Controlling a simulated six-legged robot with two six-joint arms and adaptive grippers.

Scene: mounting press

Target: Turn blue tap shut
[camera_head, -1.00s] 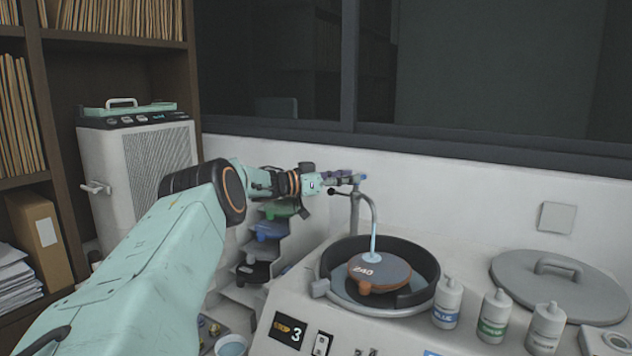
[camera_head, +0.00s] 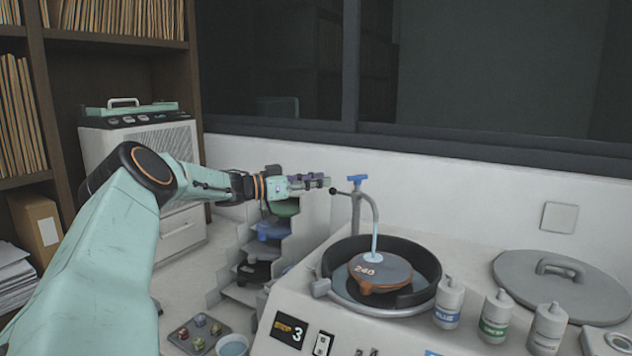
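The blue tap handle (camera_head: 357,178) sits on top of a grey metal tap pipe (camera_head: 356,208) behind the round basin. A pale blue stream (camera_head: 374,243) shows below the curved spout and meets the disc in the basin. My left gripper (camera_head: 322,182) is just left of the tap, apart from the blue handle. A small dark ball-ended lever (camera_head: 333,190) on the tap is close to the fingertips; I cannot tell whether they touch. The fingers are seen nearly edge-on, so their opening is unclear. They hold nothing that I can see. My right gripper is out of view.
The black-rimmed basin (camera_head: 434,262) holds a disc marked 240 (camera_head: 385,272). Bottles, including a blue-labelled one (camera_head: 448,302), and a grey lid (camera_head: 520,270) stand to the right. A stepped rack (camera_head: 240,293) is below my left arm. A wall (camera_head: 440,205) is behind.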

